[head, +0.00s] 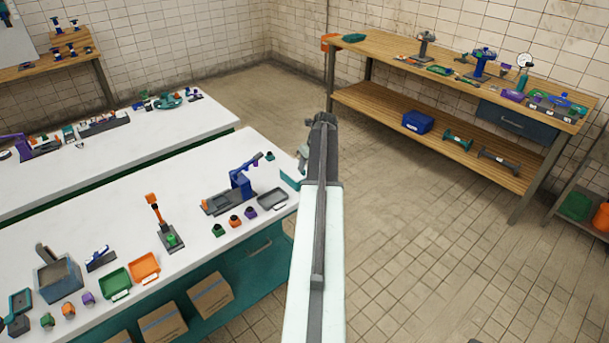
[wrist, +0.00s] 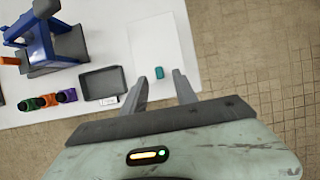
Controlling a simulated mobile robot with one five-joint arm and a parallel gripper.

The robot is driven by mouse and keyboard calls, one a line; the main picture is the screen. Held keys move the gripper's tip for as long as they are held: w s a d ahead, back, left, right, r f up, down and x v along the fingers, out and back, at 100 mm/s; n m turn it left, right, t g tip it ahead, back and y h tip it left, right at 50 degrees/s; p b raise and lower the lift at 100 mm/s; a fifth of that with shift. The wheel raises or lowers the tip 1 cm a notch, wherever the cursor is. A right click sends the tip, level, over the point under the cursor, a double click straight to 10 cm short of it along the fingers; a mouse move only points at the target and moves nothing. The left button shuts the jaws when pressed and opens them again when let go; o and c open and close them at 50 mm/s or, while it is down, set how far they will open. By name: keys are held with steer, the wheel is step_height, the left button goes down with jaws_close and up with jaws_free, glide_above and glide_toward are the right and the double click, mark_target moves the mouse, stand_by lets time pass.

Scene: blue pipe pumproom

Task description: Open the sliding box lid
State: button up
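A pale, flat rectangular panel (wrist: 156,40), which looks like the box lid, lies at the edge of the white table in the wrist view. A small teal block (wrist: 159,73), perhaps its handle, stands on it near the end closest to me. My gripper (wrist: 162,82) is open, with one grey finger on each side of the teal block in the picture. I see no contact and cannot tell the height gap. In the head view a teal-sided box (head: 290,179), probably the same one, sits at the table's right corner. My arm hides part of it.
A grey tray (wrist: 102,82) lies just left of the panel. Several small coloured pieces (wrist: 46,100) and a blue device (wrist: 42,40) stand further left. Beyond the table edge is open tiled floor (head: 400,190). A wooden workbench (head: 400,68) stands at the back right.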

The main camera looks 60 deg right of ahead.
mark_target(296, 167)
steer(key=b+x, duration=0.2)
steer(key=x, duration=0.1)
steer(key=shift+w+f, duration=0.1)
steer(key=shift+f, duration=0.2)
steer(key=shift+r, duration=0.1)
jaws_close()
stand_by(1.0)
